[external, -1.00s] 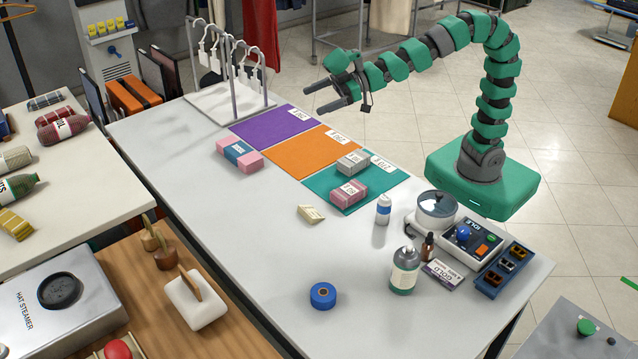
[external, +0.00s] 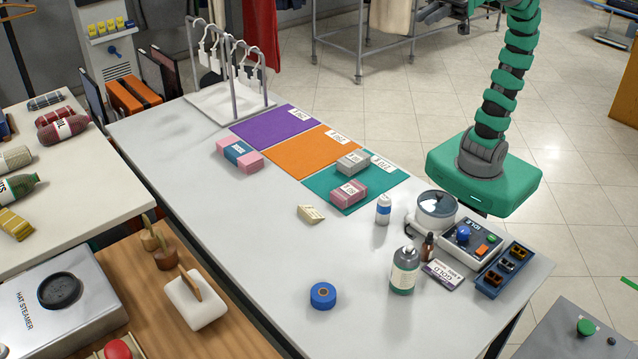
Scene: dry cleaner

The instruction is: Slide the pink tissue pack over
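A pink pack with a blue band (external: 239,155) lies on the bare grey table (external: 270,235), just in front of the purple mat (external: 275,127) and the orange mat (external: 300,153). A second pink pack with a pale label (external: 349,191) lies on the teal mat (external: 325,183), beside a grey pack (external: 353,162). The print is too small to tell which is the tissue pack. Dark grey parts at the end of my arm show at the top edge, partly cut off, well away from both packs. Whether my gripper is open or shut does not show.
A hanger rack (external: 235,85) stands at the far left. The left-middle table is clear.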

